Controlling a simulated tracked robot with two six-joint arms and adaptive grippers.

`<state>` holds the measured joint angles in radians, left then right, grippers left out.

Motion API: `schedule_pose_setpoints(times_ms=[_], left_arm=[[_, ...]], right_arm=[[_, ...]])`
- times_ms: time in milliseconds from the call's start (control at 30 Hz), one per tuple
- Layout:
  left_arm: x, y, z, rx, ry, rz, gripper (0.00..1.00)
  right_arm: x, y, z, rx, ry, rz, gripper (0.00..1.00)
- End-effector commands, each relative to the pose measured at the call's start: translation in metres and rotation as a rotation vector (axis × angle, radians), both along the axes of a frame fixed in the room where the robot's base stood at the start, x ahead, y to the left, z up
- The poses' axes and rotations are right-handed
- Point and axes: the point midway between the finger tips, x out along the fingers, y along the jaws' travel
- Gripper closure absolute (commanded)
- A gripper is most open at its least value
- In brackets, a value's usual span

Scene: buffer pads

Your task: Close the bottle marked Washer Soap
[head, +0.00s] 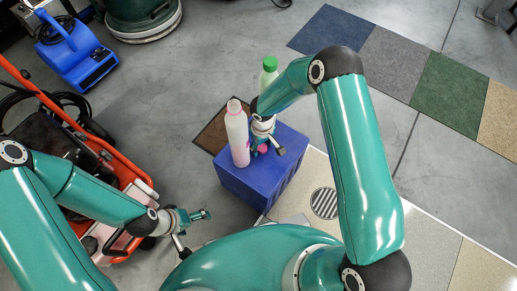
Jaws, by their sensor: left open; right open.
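A pale pink bottle (237,138) stands upright on the blue box (234,185). Its top is pale pink; I cannot tell whether it has a cap on. A second bottle (267,80) with a green cap (270,63) stands behind, partly hidden by my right arm. No label is readable. A small pink round thing (262,149), perhaps a cap, lies on the box at my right gripper. My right gripper (266,151) is open, low over the box top, just right of the pink bottle. My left gripper (198,234) is open and empty, left of the box's lower part.
An orange-framed machine (122,165) stands at the left, near my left arm. A blue blower (75,55) and a green round machine (140,20) are at the upper left. A brown mat (212,132) lies behind the box. Carpet tiles (395,62) lie at the upper right.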

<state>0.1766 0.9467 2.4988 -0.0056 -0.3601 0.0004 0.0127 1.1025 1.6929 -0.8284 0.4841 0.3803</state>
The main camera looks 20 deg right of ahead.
Motion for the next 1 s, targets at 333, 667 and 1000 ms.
schedule_pose_setpoints(times_ms=[333, 667, 1000], left_arm=[[0.000, 0.000, 0.000, 0.000, 0.000, 0.000, 0.12], [0.000, 0.000, 0.000, 0.000, 0.000, 0.000, 0.12], [0.000, 0.000, 0.008, 0.000, 0.000, 0.000, 0.12]], right_arm=[[0.000, 0.000, 0.000, 0.000, 0.000, 0.000, 0.69], [0.000, 0.000, 0.001, 0.000, 0.000, 0.000, 0.69], [0.001, 0.000, 0.023, 0.001, -0.002, 0.000, 0.69]])
